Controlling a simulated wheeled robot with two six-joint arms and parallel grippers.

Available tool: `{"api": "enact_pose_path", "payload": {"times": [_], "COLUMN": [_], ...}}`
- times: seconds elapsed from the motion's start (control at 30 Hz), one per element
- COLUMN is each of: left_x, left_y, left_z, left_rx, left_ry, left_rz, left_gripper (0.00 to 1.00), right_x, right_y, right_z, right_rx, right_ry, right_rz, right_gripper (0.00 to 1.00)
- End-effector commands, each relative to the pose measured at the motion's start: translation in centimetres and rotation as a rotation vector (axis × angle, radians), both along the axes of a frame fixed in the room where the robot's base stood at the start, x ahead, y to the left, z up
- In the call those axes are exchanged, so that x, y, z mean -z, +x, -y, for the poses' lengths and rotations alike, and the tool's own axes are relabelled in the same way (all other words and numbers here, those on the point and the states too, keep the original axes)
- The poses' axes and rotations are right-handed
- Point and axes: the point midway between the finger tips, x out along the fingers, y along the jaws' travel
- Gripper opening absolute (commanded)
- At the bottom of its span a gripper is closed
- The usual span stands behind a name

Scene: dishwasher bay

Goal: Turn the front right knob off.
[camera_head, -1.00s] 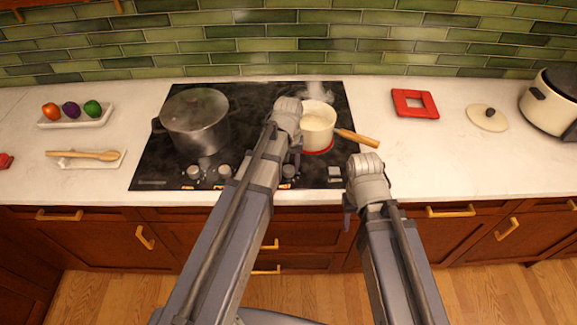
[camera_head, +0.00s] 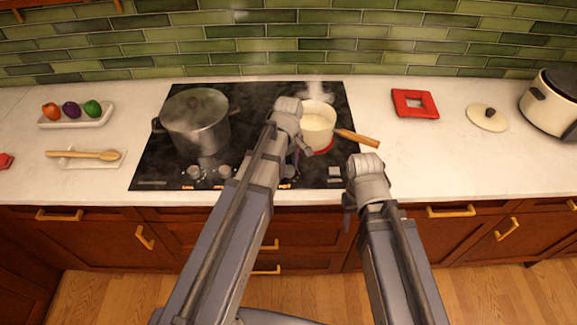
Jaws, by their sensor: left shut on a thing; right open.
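The black cooktop (camera_head: 150,172) has a row of knobs along its front edge, two of them clear on the left (camera_head: 209,172). The front right knob (camera_head: 289,171) is mostly hidden behind my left arm. My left gripper (camera_head: 296,165) points down at it and is shut on it, though the fingertips are hard to see. The red-lit right burner (camera_head: 323,150) is under a cream saucepan (camera_head: 318,125) with a wooden handle. My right gripper (camera_head: 347,220) is open and empty, pointing down by the counter's front edge.
A lidded steel pot (camera_head: 195,122) stands on the left burner. The saucepan's handle (camera_head: 357,138) sticks out to the right, near my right wrist. A red trivet (camera_head: 415,103), a loose lid (camera_head: 487,117) and a cooker (camera_head: 550,105) are on the right counter.

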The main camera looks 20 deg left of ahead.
Motion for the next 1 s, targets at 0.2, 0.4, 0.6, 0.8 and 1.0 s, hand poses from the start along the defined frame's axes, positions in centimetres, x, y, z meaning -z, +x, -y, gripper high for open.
{"api": "enact_pose_path", "payload": {"times": [0.2, 0.4, 0.6, 0.8, 1.0], "left_x": [0.02, 0.02, 0.02, 0.02, 0.01], "left_y": [-0.06, -0.06, -0.06, -0.06, -0.04], "left_z": [0.02, 0.02, 0.02, 0.01, 0.01], "left_rx": [-0.056, -0.074, -0.075, -0.074, -0.074], "left_ry": [0.0, 0.0, 0.0, 0.0, 0.0], "left_rz": [-0.001, -0.001, -0.001, -0.001, 0.0], "left_gripper": [0.0, 0.0, 0.0, 0.55, 0.77], "right_x": [0.02, 0.02, 0.02, 0.02, 0.01], "right_y": [0.0, 0.0, 0.0, 0.0, 0.0], "right_z": [0.0, 0.0, 0.0, 0.0, 0.0], "right_rx": [0.0, 0.0, 0.0, 0.0, 0.0], "right_ry": [0.0, 0.0, 0.0, 0.0, 0.0], "right_rz": [0.0, 0.0, 0.0, 0.0, 0.0], "right_gripper": [0.5, 0.5, 0.5, 0.5, 0.5]}}
